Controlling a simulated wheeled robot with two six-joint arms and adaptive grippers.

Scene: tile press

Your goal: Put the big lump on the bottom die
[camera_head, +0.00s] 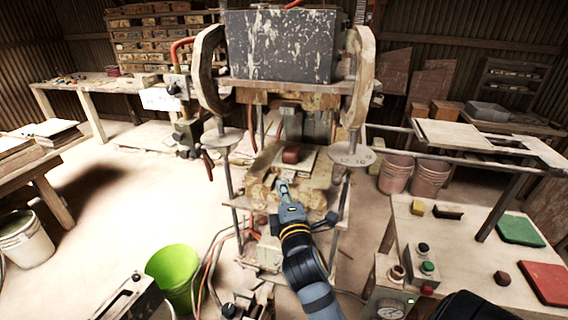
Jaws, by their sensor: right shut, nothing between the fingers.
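A big reddish-brown lump (291,154) rests on the pale bottom die (307,163) in the middle of the press. My right gripper (282,184) is just in front of the die, a little below the lump in the picture. It is shut and empty, with a visible gap between it and the lump. My left gripper is out of view.
The press's heavy upper block (282,45) hangs above the die, with posts on both sides. A green bucket (174,276) stands on the floor at left. The right table (455,255) holds a small dark red lump (502,278), a yellow block (418,207) and a button box (420,268).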

